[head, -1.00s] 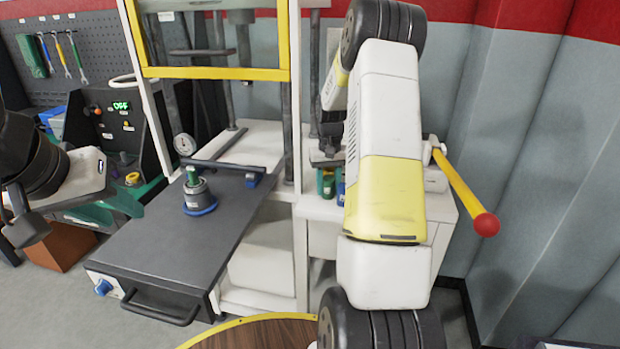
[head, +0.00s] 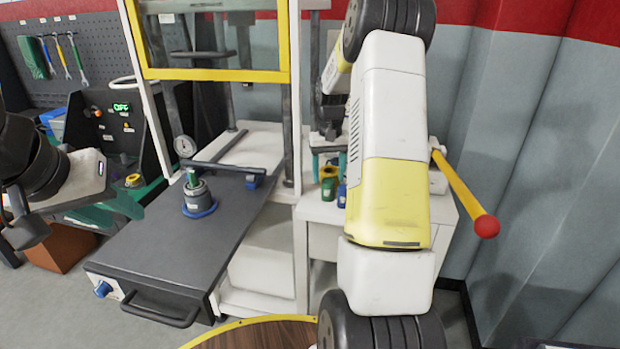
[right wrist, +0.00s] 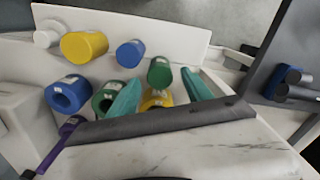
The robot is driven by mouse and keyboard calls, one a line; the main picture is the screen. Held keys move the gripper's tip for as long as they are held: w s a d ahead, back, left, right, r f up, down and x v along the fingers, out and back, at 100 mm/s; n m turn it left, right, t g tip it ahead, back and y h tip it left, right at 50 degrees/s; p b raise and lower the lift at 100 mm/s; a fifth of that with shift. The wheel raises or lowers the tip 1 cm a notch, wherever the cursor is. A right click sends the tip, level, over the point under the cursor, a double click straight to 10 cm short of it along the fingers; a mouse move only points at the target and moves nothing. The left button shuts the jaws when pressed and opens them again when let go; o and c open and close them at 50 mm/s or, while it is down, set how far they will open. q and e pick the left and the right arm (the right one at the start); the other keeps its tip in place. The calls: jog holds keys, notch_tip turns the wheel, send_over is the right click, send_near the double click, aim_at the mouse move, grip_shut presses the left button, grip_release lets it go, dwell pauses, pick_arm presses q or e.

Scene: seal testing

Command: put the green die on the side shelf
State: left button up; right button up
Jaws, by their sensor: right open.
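Green cylinders stand on the white side shelf (right wrist: 215,150) among other coloured dies. One green die (right wrist: 160,72) shows between and just past my right fingertips in the right wrist view, and a green ring-shaped one (right wrist: 105,98) is partly behind the left finger. I cannot tell which is the task's die. In the head view a green die (head: 328,182) stands on the shelf below my right gripper (head: 329,166), whose teal fingers are apart and appear empty. My left gripper (head: 128,219) is at the far left, its teal fingers apart, away from the shelf.
Blue (right wrist: 68,95) and yellow (right wrist: 84,46) dies crowd the shelf. A yellow lever with a red knob (head: 486,226) sticks out at the right.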

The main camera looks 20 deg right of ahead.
aim_at(328, 180)
notch_tip(328, 180, up, 7)
jog(key=shift+f, duration=0.15)
jog(key=s+a+r+t, duration=0.2)
jog(key=s+a+r, duration=0.45)
jog(key=r, duration=0.25)
jog(key=s+a+r+n+t+y, duration=0.1)
jog(key=s+a, duration=0.4)
jog(key=s, duration=0.5)
jog(key=s+a+r+n+t+y, duration=0.1)
jog(key=s+a+t, duration=0.2)
jog(key=s, duration=0.8)
jog(key=a, duration=0.2)
jog(key=shift+s+a+r, duration=0.15)
jog(key=shift+s+a, duration=0.15)
jog(key=shift+a, duration=0.05)
